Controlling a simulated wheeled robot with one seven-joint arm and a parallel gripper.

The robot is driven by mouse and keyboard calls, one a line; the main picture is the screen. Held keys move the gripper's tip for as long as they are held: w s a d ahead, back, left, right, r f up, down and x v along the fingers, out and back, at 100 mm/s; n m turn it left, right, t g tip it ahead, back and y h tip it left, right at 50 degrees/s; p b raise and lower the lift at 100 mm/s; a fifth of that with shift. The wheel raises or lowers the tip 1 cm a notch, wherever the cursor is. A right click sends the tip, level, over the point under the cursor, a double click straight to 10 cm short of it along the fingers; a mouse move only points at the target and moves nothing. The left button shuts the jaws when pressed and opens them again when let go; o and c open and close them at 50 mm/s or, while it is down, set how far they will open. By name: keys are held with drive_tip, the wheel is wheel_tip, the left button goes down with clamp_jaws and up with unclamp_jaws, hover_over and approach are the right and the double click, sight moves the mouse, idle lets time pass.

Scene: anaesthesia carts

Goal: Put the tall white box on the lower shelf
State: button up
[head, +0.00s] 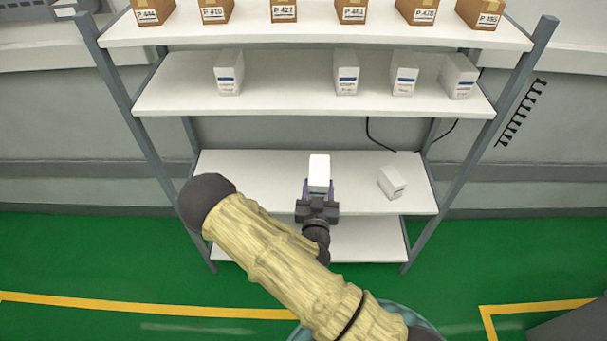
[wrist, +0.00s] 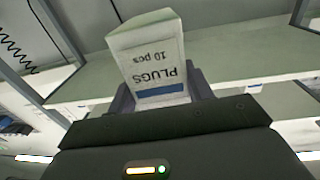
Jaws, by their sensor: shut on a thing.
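The tall white box (head: 319,170) is between the fingers of my gripper (head: 319,189), which is shut on it. In the head view it appears over the middle of the third board from the top, the lower shelf (head: 240,180); I cannot tell whether it touches the board. In the wrist view the box (wrist: 150,55) shows a "PLUGS 10 pcs" label, upside down, with a blue band near the gripper (wrist: 160,92). The fingers hide its lower sides.
A smaller-looking white box (head: 391,183) sits on the same board to the right. Several white boxes (head: 346,75) stand on the board above, and brown boxes (head: 283,10) on the top one. A bottom board (head: 365,240) is empty where visible. The third board's left part is clear.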

drive_tip(key=s+d+f+n+y, duration=0.1)
drive_tip(key=s+d+f+y, duration=0.1)
drive_tip(key=d+f, duration=0.8)
wheel_tip(320, 180, down, 3)
drive_tip(key=shift+s+r, duration=0.15)
drive_tip(key=shift+s, duration=0.4)
drive_tip(key=shift+a, duration=0.1)
